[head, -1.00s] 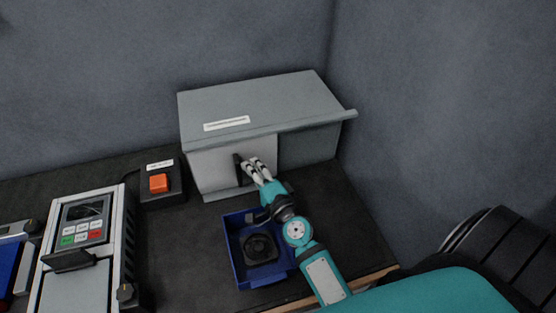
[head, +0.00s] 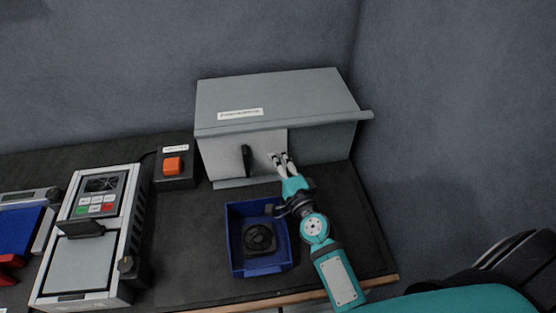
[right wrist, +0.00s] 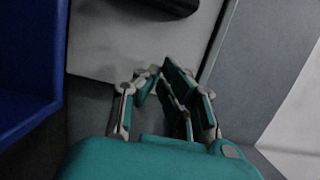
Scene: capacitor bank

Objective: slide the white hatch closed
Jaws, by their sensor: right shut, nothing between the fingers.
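The white hatch (head: 222,158) is a flat panel across the left part of the grey cabinet's front. A black upright handle (head: 246,158) stands on it. The front right of the hatch's edge is a darker grey area (head: 318,145). My right gripper (head: 279,157) is shut and empty, to the right of the handle near the hatch's right edge. In the right wrist view the shut fingers (right wrist: 158,74) are in front of the hatch (right wrist: 130,45), with the handle (right wrist: 165,4) at the top. I cannot tell whether they touch the panel. My left gripper is not in view.
A blue bin (head: 235,268) with a round black part (head: 259,238) stands in front of the cabinet, beside my right forearm. An orange button box (head: 173,165) and a grey keypad device (head: 85,262) stand to the left. A wall rises at the right.

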